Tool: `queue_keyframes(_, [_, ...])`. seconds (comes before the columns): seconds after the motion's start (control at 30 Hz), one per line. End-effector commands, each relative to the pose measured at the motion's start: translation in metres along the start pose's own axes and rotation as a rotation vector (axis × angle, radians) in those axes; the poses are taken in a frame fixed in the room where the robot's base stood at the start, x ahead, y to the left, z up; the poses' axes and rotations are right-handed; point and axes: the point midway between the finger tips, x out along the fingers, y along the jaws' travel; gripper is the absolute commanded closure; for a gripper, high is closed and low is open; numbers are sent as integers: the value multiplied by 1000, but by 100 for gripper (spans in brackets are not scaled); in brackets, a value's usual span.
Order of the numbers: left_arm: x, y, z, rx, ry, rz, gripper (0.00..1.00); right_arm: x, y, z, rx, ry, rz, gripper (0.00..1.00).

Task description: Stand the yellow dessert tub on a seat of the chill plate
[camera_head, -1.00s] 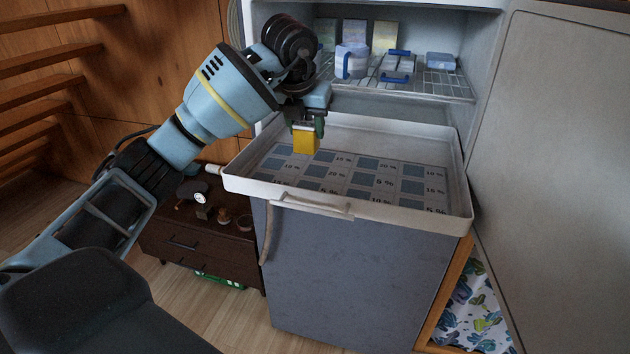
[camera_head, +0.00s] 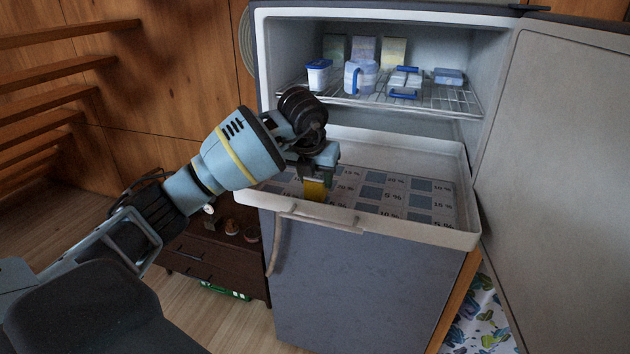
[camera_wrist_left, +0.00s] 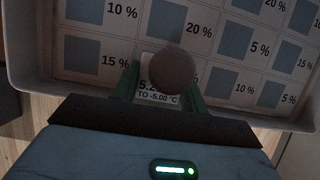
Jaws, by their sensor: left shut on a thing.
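The yellow dessert tub (camera_head: 314,191) is held in my left gripper (camera_head: 317,176), low over the near-left part of the chill plate. The chill plate (camera_head: 372,192) has grey-blue squares and printed percentages and lies inside a white-rimmed tray. The tub's base is close to the plate; I cannot tell whether it touches. In the left wrist view my green left fingers (camera_wrist_left: 162,88) are either side of a round brownish disc (camera_wrist_left: 172,71) and a white label reading partly "TO -5.00 °C". Squares of the chill plate (camera_wrist_left: 223,82) show around them. My right gripper is out of view.
The tray's raised white rim (camera_head: 400,227) runs round the plate. Behind it, a wire shelf (camera_head: 440,97) carries several blue-and-white containers and a jug (camera_head: 360,78). An open door (camera_head: 560,150) stands at right. A dark drawer unit (camera_head: 215,253) stands at left.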

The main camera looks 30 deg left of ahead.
Motion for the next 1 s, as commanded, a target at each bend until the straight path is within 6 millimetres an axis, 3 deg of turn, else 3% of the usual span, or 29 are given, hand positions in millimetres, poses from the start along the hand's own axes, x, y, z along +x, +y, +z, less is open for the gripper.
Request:
queue_keyframes(0.1, [9, 0, -4, -1, -3, 0, 82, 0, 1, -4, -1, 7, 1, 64])
queue_keyframes(0.43, [12, 0, -5, -1, -2, 0, 82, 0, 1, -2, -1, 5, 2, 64])
queue_keyframes(0.47, [12, 0, -5, -1, -2, 0, 54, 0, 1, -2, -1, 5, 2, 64])
queue_keyframes(0.6, [12, 0, -5, -1, -2, 0, 36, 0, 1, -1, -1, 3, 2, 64])
queue_keyframes(1.0, [6, 0, -4, 0, -2, 0, 35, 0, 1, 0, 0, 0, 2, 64])
